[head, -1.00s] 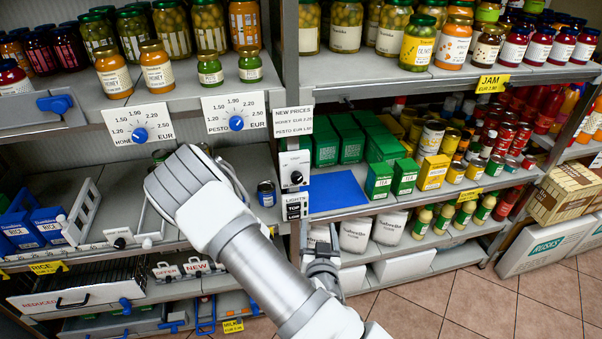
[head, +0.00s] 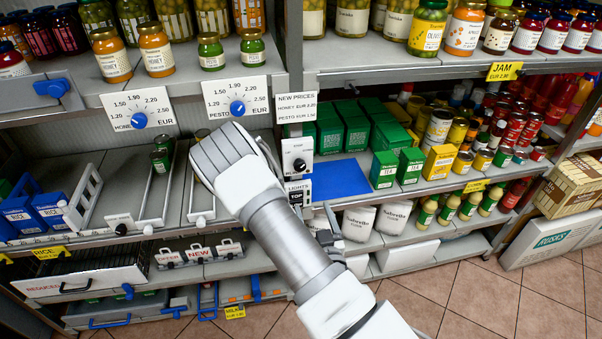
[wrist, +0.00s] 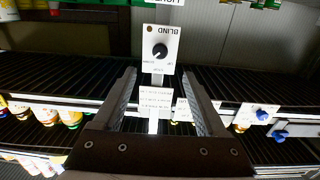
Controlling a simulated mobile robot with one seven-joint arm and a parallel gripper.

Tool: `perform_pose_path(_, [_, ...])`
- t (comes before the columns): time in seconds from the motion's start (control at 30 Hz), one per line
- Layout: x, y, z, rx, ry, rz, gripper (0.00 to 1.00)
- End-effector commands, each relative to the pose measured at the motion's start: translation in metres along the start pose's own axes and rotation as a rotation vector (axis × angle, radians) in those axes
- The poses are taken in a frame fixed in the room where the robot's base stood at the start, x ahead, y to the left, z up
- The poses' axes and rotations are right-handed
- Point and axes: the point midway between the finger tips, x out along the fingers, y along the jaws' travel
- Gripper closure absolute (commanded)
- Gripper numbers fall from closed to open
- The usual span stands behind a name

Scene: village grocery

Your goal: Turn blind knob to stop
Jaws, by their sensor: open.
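The blind knob (wrist: 160,51) is a round black knob on a white panel marked BLIND, which appears upside down in the wrist view. In the head view the knob (head: 299,164) sits on the shelf's upright post, below the price notice. A pale pointer mark shows on it, but its exact setting is too small to read. My gripper (wrist: 159,74) is open and empty. Its two fingers point towards the panel, one on either side of the knob's line, apart from the knob. In the head view my arm stands left of and below the panel, and the fingers cannot be made out.
A lights panel (head: 298,192) is just below the blind panel. The price notice (head: 296,107) is just above it. Blue honey (head: 138,120) and pesto (head: 237,108) knobs are on the upper shelf edge. Green tea boxes (head: 384,169) stand to the right, beyond a bare blue mat (head: 340,178).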

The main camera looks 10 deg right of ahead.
Motion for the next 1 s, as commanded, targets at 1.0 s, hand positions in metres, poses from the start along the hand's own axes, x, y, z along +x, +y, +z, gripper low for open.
perform_pose_path(1.0, [0.135,-0.001,-0.009,-0.005,0.016,-0.008,0.26])
